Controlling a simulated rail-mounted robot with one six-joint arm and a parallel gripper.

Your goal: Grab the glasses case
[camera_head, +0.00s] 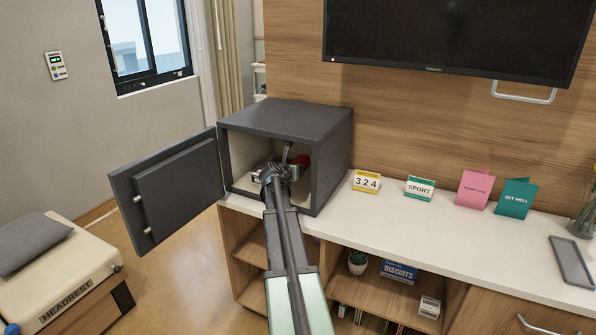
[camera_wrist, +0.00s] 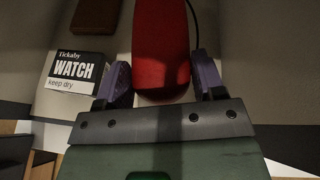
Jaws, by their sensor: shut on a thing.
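The red, elongated, rounded glasses case (camera_wrist: 161,45) lies between the two purple-padded fingers of my gripper (camera_wrist: 163,82) in the wrist view. The gripper is shut on the near part of the case, and its far end runs out of the top of the picture. In the head view a bit of the red case (camera_head: 303,160) shows inside the open grey safe (camera_head: 290,117). My gripper (camera_head: 283,168) reaches in through the safe's opening. My wrist hides much of the case there.
A Tickaby watch box (camera_wrist: 76,72) stands just left of the gripper, and a brown item (camera_wrist: 96,16) lies farther back. A dark cord (camera_wrist: 192,22) runs right of the case. The safe door (camera_head: 168,190) stands open to the left. Small cards (camera_head: 420,188) line the white counter to the right.

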